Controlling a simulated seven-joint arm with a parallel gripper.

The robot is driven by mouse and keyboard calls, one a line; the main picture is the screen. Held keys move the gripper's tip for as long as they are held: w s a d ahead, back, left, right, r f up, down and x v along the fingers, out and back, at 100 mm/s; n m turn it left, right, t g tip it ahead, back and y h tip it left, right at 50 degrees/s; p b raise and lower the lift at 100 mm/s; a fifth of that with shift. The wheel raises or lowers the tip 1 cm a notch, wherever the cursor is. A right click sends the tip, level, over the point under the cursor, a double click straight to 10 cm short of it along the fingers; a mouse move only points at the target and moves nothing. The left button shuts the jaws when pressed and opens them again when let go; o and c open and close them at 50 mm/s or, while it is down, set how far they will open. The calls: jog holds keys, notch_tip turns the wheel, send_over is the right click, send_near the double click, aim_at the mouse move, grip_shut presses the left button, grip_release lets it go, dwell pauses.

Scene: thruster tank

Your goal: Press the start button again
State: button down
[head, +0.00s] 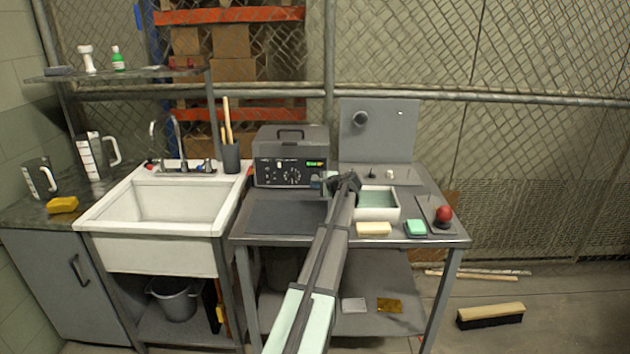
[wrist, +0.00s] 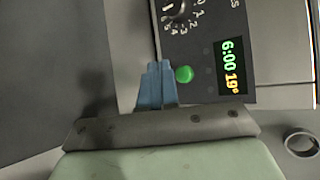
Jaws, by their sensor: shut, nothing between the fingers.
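The control box (head: 291,139) stands at the back of the metal bench, with a dial (head: 291,176) and a lit display (head: 315,164) on its front. In the wrist view a round green button (wrist: 184,74) sits between the dial (wrist: 176,10) and the display (wrist: 232,66), which reads 6:00 and 19°. I take this button to be the start button; no label on it is readable. My gripper (wrist: 155,66) is shut and empty, its blue fingertips beside the button in the picture. I cannot tell whether they touch it. In the head view my gripper (head: 329,181) is at the box's lower right front.
A tank (head: 376,214) of greenish liquid is right of my arm, under a raised grey panel (head: 379,130). A cream block (head: 373,229), a green block (head: 416,228) and a red-knobbed lever (head: 444,215) are at the front right. A sink (head: 155,222) is left.

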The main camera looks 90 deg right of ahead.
jog(key=shift+d, duration=1)
jog(key=shift+d, duration=0.2)
dwell(1.2)
jog(key=shift+d, duration=0.2)
jog(key=shift+d, duration=0.5)
dwell(0.9)
jog(key=shift+a, duration=0.95)
jog(key=shift+a, duration=2.45)
jog(key=shift+w, duration=0.1)
